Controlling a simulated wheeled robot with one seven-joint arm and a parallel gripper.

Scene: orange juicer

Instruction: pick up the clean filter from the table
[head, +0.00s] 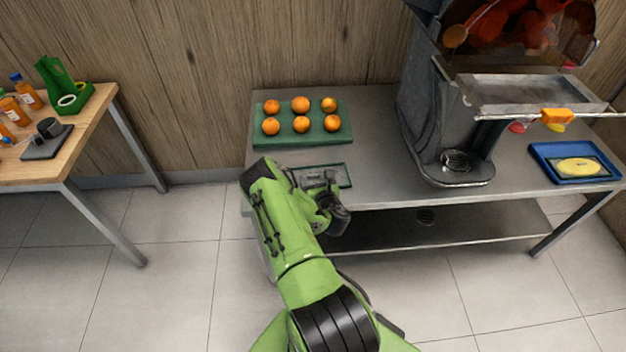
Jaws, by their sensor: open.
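A flat rectangular piece with a dark green rim and a greyish, see-through-looking middle, which looks like the clean filter (345,169), lies on the grey metal table near its left front edge. My green arm reaches up from the bottom of the head view. My gripper (325,178) is open and over the filter, by its middle. The gripper and wrist hide part of the filter. I cannot tell whether the fingers touch it.
A green tray (259,142) with several oranges stands behind the filter. The juicer (428,110) stands to the right, with a metal tray (530,92) jutting out. A blue tray (547,160) holds a yellow item at the far right. A wooden table (88,135) with bottles is at left.

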